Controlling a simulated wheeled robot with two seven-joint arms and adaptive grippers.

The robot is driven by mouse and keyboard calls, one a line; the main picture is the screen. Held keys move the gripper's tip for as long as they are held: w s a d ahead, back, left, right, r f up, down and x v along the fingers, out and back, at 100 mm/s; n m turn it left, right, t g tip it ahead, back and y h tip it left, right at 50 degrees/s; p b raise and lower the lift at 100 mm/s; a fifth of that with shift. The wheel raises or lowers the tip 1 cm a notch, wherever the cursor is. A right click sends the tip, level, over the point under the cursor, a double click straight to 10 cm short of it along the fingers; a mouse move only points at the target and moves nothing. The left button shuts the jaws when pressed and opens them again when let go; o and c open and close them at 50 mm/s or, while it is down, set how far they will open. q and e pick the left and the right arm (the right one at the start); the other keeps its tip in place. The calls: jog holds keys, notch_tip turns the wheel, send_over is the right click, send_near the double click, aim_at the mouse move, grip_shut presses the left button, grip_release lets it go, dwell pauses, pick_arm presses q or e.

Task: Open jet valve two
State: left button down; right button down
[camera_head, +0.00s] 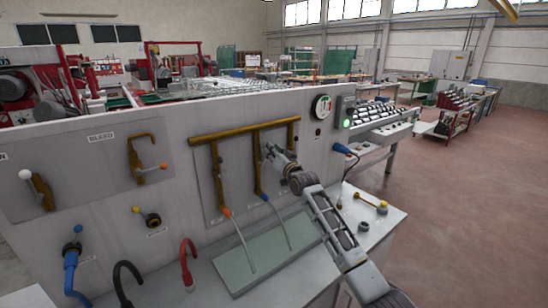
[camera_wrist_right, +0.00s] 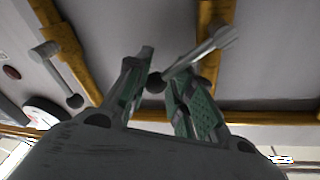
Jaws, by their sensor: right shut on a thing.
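Brass pipes (camera_head: 217,180) hang from a brass manifold (camera_head: 240,129) on the grey panel. My right gripper (camera_head: 276,158) is at the panel, by the pipe (camera_head: 258,168) above the blue-collared nozzle. In the right wrist view, which is upside down, my right gripper (camera_wrist_right: 160,85) has its fingers around the dark ball end of a grey valve lever (camera_wrist_right: 190,65). That lever joins a brass pipe (camera_wrist_right: 215,85) and stands slanted across it. The jet number label is not readable. My left gripper is out of view.
Another grey lever (camera_wrist_right: 47,62) sits on the neighbouring pipe in the wrist view. A round gauge (camera_head: 321,106) is right of the manifold. Two pale nozzles (camera_head: 242,245) point down to the green tray (camera_head: 262,258). Red (camera_head: 187,262) and black (camera_head: 125,280) hoses stand in front.

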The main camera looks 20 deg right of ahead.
jog(key=n, duration=0.1)
jog(key=a+n, duration=0.1)
jog(key=n, duration=0.1)
jog(key=shift+s+f+y, duration=0.15)
jog(key=shift+f+y, duration=0.05)
jog(key=shift+y, duration=0.1)
jog(key=n, duration=0.1)
jog(key=a+n, duration=0.1)
jog(key=n, duration=0.1)
jog(key=r+n+y, duration=0.1)
jog(key=shift+s+a+r, duration=0.1)
jog(key=shift+s+a, duration=0.15)
jog(key=shift+s, duration=0.05)
jog(key=n, duration=0.1)
jog(key=a+n, duration=0.1)
jog(key=n, duration=0.1)
jog(key=n+y, duration=0.1)
jog(key=shift+s+a+r, duration=0.3)
jog(key=shift+s+a+n+y+p, duration=0.1)
jog(key=shift+a+n+y+p, duration=0.1)
jog(key=shift+n, duration=0.5)
jog(key=shift+s+a+n+y+p, duration=0.1)
jog(key=shift+a+n+y+p, duration=0.1)
jog(key=shift+n, duration=0.5)
jog(key=c, duration=1.1)
grip_release()
jog(key=shift+r, duration=0.1)
jog(key=shift+a+r, duration=0.15)
jog(key=shift+r, duration=0.05)
jog(key=shift+v, duration=6)
